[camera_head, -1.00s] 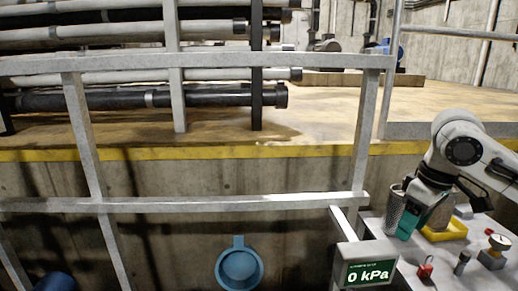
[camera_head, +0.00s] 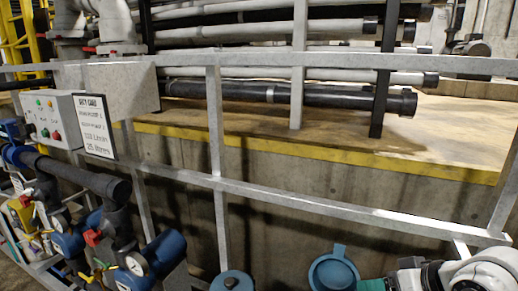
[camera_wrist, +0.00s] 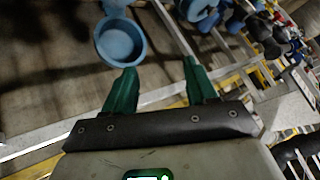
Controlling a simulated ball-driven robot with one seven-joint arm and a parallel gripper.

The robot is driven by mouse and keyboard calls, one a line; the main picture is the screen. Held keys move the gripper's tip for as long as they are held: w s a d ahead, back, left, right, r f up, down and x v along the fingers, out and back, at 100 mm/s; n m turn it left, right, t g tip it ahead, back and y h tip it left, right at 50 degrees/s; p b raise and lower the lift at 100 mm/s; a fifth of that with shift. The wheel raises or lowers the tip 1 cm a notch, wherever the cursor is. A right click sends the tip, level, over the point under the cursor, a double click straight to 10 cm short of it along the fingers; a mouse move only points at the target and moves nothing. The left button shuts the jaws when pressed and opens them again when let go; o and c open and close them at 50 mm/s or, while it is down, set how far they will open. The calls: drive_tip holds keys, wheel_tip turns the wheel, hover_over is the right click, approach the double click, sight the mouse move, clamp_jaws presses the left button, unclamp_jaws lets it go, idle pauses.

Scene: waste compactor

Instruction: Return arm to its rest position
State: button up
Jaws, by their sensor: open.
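My gripper (camera_wrist: 156,92) shows in the wrist view with two green fingers spread apart and nothing between them. In the head view, part of my arm shows at the bottom right corner, and the fingers cannot be made out clearly there. A blue round cup-like fixture (camera_wrist: 121,42) lies beyond the fingers in the wrist view, apart from them. It also shows at the bottom of the head view (camera_head: 334,270).
A grey railing (camera_head: 330,205) crosses the head view, with a control box (camera_head: 50,118) and a white sign (camera_head: 95,127) at left. Blue gauges and pipes (camera_head: 75,180) crowd the lower left. Long grey and black pipes (camera_head: 300,95) lie behind the railing.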

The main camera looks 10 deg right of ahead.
drive_tip(key=s+a+f+m+g, duration=0.1)
drive_tip(key=s+a+f, duration=0.2)
drive_tip(key=s+f, duration=0.3)
drive_tip(key=s+a+f+g, duration=0.2)
drive_tip(key=s+a+f, duration=0.25)
drive_tip(key=f, duration=0.45)
drive_tip(key=s+d+f+g+h, duration=0.1)
drive_tip(key=s+f, duration=0.3)
drive_tip(key=s, duration=0.4)
drive_tip(key=s+d+f+g+h, duration=0.2)
drive_tip(key=s+d+f+h, duration=0.1)
drive_tip(key=s, duration=0.5)
drive_tip(key=shift+s+d+f, duration=0.2)
drive_tip(key=shift+s+f, duration=0.05)
drive_tip(key=shift+f, duration=0.55)
